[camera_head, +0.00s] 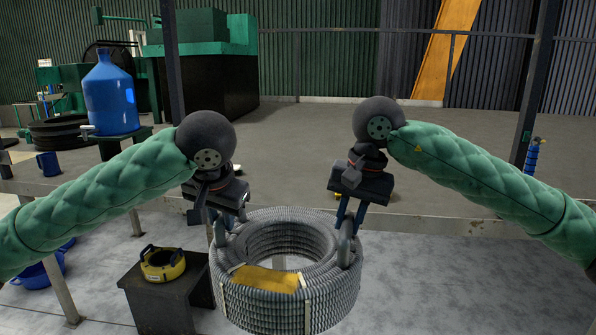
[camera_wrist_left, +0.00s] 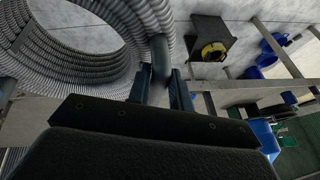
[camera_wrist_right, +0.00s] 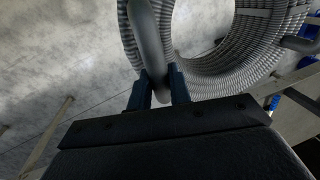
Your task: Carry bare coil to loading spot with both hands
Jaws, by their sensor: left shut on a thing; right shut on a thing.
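The coil (camera_head: 330,290) is a thick ring of grey ribbed hose with a yellow patch (camera_head: 265,279) and pale bands on its side. It hangs roughly level between my two grippers in front of the raised platform; its underside is hidden. My left gripper (camera_head: 222,220) is shut on a grey handle loop (camera_wrist_left: 160,60) at the coil's left side. My right gripper (camera_head: 347,228) is shut on the matching grey loop (camera_wrist_right: 148,40) at the right side. The coil's ribbed wall also shows in the left wrist view (camera_wrist_left: 85,62) and the right wrist view (camera_wrist_right: 235,60). I cannot make out a marked loading spot.
A dark box (camera_head: 160,303) stands just left of the coil with a small yellow ring-shaped thing (camera_head: 163,264) on it. A metal-framed platform (camera_head: 440,180) spans behind. A blue water bottle (camera_head: 109,95) and blue containers (camera_head: 40,275) are at left. Concrete floor (camera_head: 450,285) at right is clear.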

